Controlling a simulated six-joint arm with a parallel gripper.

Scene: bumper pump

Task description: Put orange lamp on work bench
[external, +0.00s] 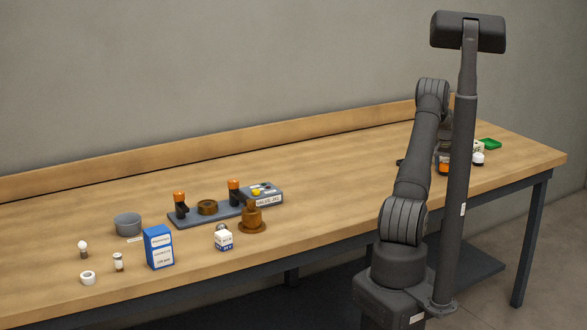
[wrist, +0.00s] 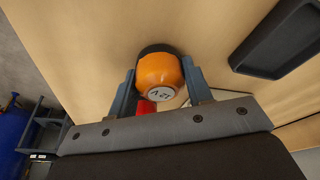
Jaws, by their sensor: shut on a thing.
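The orange lamp (wrist: 158,75), with a dark collar and a white end marked 12V, sits between the two fingers of my gripper (wrist: 160,85) in the wrist view. My gripper is shut on it. In the external view a small orange patch, likely the lamp (external: 444,169), shows at the right part of the work bench (external: 330,185), partly covered by my arm and the post. My gripper is mostly hidden there. I cannot tell whether the lamp touches the bench top.
A black tray (wrist: 280,40) shows in the wrist view. Farther left stand a blue box (external: 158,247), a grey bowl (external: 128,224) and a pump fixture (external: 207,217). The middle of the bench is clear.

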